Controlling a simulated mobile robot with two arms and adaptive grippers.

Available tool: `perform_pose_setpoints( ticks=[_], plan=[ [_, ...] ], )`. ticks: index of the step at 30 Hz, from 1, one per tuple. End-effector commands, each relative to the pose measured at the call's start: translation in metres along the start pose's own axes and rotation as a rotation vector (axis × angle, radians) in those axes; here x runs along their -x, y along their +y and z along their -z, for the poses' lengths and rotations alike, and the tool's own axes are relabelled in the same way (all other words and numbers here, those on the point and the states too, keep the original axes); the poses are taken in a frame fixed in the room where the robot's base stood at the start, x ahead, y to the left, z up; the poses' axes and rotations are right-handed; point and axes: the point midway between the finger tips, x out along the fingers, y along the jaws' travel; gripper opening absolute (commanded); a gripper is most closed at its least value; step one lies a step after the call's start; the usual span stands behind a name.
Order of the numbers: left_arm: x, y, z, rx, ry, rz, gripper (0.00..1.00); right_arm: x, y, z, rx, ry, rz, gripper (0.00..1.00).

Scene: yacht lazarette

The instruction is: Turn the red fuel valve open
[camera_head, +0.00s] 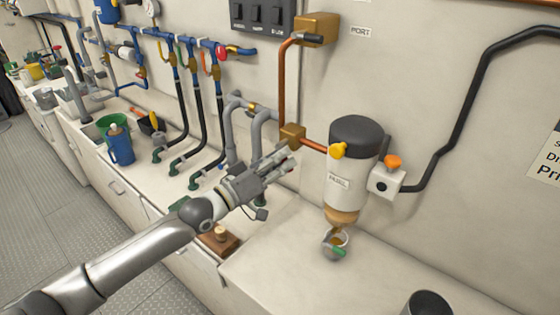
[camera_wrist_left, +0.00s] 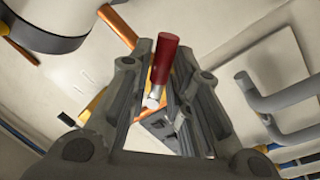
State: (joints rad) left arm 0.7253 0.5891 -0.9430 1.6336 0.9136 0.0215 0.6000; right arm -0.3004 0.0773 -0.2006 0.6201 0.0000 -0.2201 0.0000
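The fuel valve's red lever handle (camera_wrist_left: 166,60) shows in the left wrist view, with a silver stem at its lower end. It lies between the fingers of my left gripper (camera_wrist_left: 165,85); whether they touch it is hard to tell. The fingers stand apart. In the head view the brass valve body (camera_head: 292,133) sits on the copper pipe, just beyond the fingertips of my left gripper (camera_head: 283,158). The red handle cannot be made out there, and the fingers appear to cover it. My right gripper is out of view.
A white fuel filter (camera_head: 343,190) with a black top and yellow knob stands right of the valve. Grey pipes (camera_head: 232,125) rise on its left. A small metal cup (camera_head: 334,245) is under the filter. A wooden block (camera_head: 219,240) lies below my left wrist.

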Motion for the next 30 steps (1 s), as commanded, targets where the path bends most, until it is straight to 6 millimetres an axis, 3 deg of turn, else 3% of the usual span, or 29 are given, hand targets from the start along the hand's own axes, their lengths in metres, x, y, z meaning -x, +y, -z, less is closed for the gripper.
perform_pose_setpoints(
  ticks=[3, 14, 17, 30],
  plan=[
    [0.000, 0.000, 0.000, -0.001, 0.000, 0.000, 0.36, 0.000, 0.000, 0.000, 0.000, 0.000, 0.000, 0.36],
    [0.005, -0.001, 0.000, -0.001, -0.001, 0.002, 0.36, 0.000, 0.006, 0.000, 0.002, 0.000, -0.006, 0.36],
    [0.017, -0.002, -0.001, -0.001, -0.002, 0.002, 0.36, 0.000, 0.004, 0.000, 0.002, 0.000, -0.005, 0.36],
    [0.102, -0.001, -0.001, -0.002, -0.002, 0.003, 0.36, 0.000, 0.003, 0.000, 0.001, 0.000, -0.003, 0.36]
  ],
)
